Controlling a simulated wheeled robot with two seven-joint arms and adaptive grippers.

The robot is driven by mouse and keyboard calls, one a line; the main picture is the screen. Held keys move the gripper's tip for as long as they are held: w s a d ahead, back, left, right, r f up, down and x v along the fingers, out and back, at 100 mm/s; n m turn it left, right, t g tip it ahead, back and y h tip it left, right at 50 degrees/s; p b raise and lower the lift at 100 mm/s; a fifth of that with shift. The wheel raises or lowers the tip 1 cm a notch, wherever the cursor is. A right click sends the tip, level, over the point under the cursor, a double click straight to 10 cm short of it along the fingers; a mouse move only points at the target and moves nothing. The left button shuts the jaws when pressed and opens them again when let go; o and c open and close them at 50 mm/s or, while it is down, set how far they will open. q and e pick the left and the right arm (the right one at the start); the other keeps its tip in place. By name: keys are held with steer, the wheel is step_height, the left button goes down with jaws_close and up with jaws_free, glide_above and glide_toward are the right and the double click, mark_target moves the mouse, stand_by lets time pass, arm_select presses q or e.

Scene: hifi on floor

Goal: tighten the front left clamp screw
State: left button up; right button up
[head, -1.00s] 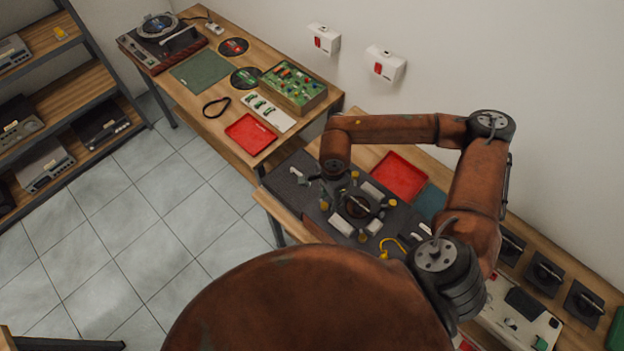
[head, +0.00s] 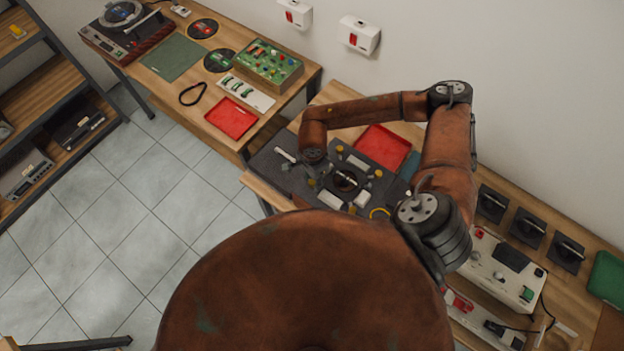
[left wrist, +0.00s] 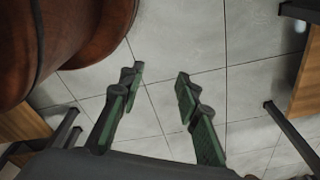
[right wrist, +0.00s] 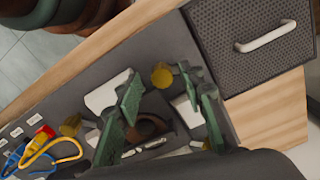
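The clamp fixture (head: 346,180) is a dark plate with a round brown centre, pale blocks and several yellow screw knobs. In the right wrist view, the front left clamp screw (right wrist: 162,75) is a yellow knob near the bench's front edge, on the side towards the handled box. My right gripper (right wrist: 158,76) is open, its green fingers either side of this knob, with gaps visible. I cannot tell how high the fingertips are above it. In the head view my right gripper (head: 314,172) hangs over the fixture's left side. My left gripper (left wrist: 157,78) is open and empty above floor tiles.
A perforated box with a pale handle (right wrist: 265,38) stands beside the fixture. A red tray (head: 383,147) is behind the fixture. Black switch boxes (head: 528,228) stand at the right.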

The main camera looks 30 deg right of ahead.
steer(key=shift+w, duration=0.15)
steer(key=shift+c, duration=1.1)
steer(key=c, duration=0.5)
jaws_close()
steer(key=shift+f+m+b, duration=0.1)
steer(key=shift+m+b, duration=0.2)
steer(key=m+b, duration=0.3)
steer(key=m, duration=0.1)
steer(key=shift+f+b, duration=0.15)
steer(key=shift+b, duration=0.15)
steer(key=m+b, duration=0.3)
steer(key=m, duration=0.2)
steer(key=shift+m, duration=0.4)
steer(key=m+b, duration=0.3)
steer(key=m, duration=0.2)
steer(key=shift+m, duration=0.3)
steer(key=m+b, duration=0.1)
steer(key=m, duration=0.2)
steer(key=shift+s, duration=0.2)
arm_select(q)
step_height(320, 180, down, 12)
steer(key=s, duration=0.2)
steer(key=shift+s, duration=0.35)
arm_select(e)
steer(key=shift+m, duration=1.4)
arm_select(q)
steer(key=shift+r, duration=0.1)
